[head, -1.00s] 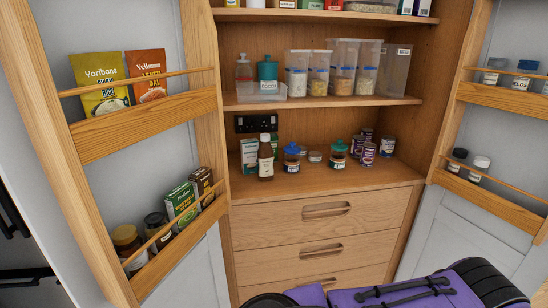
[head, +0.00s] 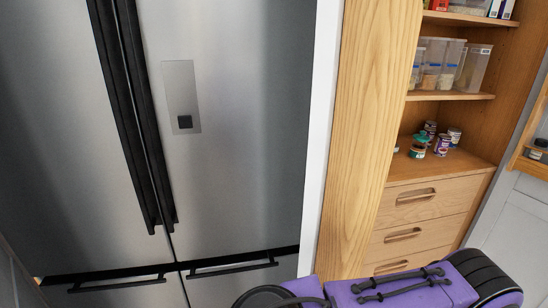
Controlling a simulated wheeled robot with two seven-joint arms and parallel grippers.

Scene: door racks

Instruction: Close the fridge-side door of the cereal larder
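The cereal larder (head: 478,165) stands open at the right of the head view, with shelves and drawers showing. Its fridge-side door (head: 368,150) stands out from the larder, seen nearly edge-on as a tall wooden side with a white strip along its left. It hides the left part of the shelves. The racks on its inner face are not visible. Neither of my grippers is in view, so I cannot see any contact with the door.
A steel fridge (head: 240,130) with long black handles fills the left. Clear tubs (head: 440,65), cans (head: 441,145) and jars stand on the larder shelves. The other larder door (head: 515,215) is open at the far right. Part of my own purple body crosses the bottom.

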